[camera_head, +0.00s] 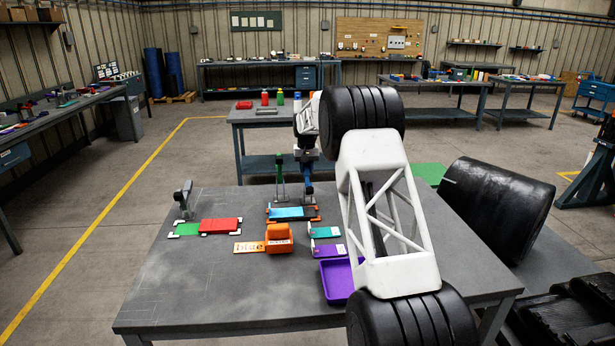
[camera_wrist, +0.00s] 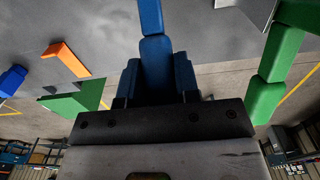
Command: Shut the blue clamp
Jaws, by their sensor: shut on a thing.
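The blue clamp's lever (camera_head: 308,188) stands roughly upright at the far side of the near table, just right of a green clamp lever (camera_head: 280,178). My gripper (camera_head: 306,158) is directly above the blue lever, partly hidden behind my own arm. In the wrist view, my gripper (camera_wrist: 157,88) is shut on the blue lever (camera_wrist: 152,20), which runs up the picture between the fingers. The green lever (camera_wrist: 278,60) stands apart on the right there. The blue clamp's base is mostly hidden in the head view.
A blue plate (camera_head: 287,213) lies among orange corner pieces (camera_head: 312,207) in front of the levers. Nearby are an orange block (camera_head: 278,236), a purple tray (camera_head: 335,284), a red plate (camera_head: 220,225) and a grey clamp (camera_head: 184,198). The table's left front (camera_head: 190,285) is clear.

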